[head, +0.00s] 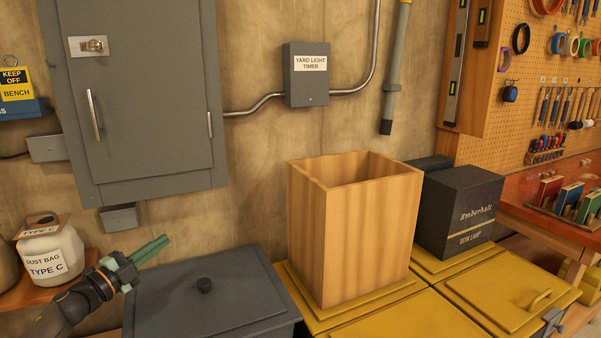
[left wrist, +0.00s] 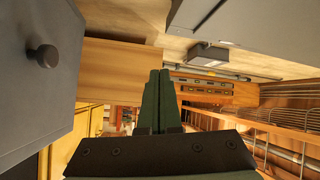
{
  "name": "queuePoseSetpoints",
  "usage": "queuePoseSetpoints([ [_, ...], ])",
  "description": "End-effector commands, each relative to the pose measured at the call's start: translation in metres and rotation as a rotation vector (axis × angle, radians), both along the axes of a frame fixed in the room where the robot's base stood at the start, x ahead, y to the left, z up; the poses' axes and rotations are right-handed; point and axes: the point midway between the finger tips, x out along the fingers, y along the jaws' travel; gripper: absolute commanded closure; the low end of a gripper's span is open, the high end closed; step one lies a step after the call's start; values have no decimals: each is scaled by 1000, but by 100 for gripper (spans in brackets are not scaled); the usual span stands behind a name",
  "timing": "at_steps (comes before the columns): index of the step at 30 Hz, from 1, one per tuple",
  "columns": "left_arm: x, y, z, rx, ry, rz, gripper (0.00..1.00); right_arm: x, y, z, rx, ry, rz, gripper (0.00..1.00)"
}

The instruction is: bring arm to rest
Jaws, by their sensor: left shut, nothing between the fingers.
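My left gripper (head: 151,250) comes in from the lower left in the head view, with its green fingers shut together and nothing between them. It is in the air near the left rear corner of the grey lidded bin (head: 190,310), apart from the wooden box. In the left wrist view the closed green fingers (left wrist: 157,82) point away from the camera, and the grey bin's lid with its round knob (left wrist: 45,56) shows at the left. My right gripper is in neither view.
An open wooden box (head: 365,235) stands on yellow lidded bins (head: 375,320), beside a black box (head: 458,212). A grey wall cabinet (head: 140,90) and a timer box (head: 307,85) hang behind. A white jug (head: 50,255) stands on a shelf at left.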

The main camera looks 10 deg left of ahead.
Motion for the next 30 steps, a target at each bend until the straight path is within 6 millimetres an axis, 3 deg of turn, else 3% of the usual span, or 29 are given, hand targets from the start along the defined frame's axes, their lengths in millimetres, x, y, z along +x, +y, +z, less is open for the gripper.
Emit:
queuePoseSetpoints([
  [1, -2, -22, -22, -60, 34, 32, 100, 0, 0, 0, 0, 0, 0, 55],
  [3, -8, -43, -46, -140, 84, 95, 100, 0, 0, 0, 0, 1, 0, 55],
  [8, -39, -83, -102, -325, 246, 253, 100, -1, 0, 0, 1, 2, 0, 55],
  [14, -109, -120, -168, -526, 517, 460, 100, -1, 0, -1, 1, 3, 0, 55],
  [18, -171, -142, -202, -632, 729, 591, 100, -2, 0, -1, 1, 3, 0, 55],
  [24, -265, -168, -230, -734, 1025, 750, 100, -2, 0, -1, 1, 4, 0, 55],
  [30, -333, -185, -235, -777, 1228, 844, 100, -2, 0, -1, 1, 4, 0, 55],
])
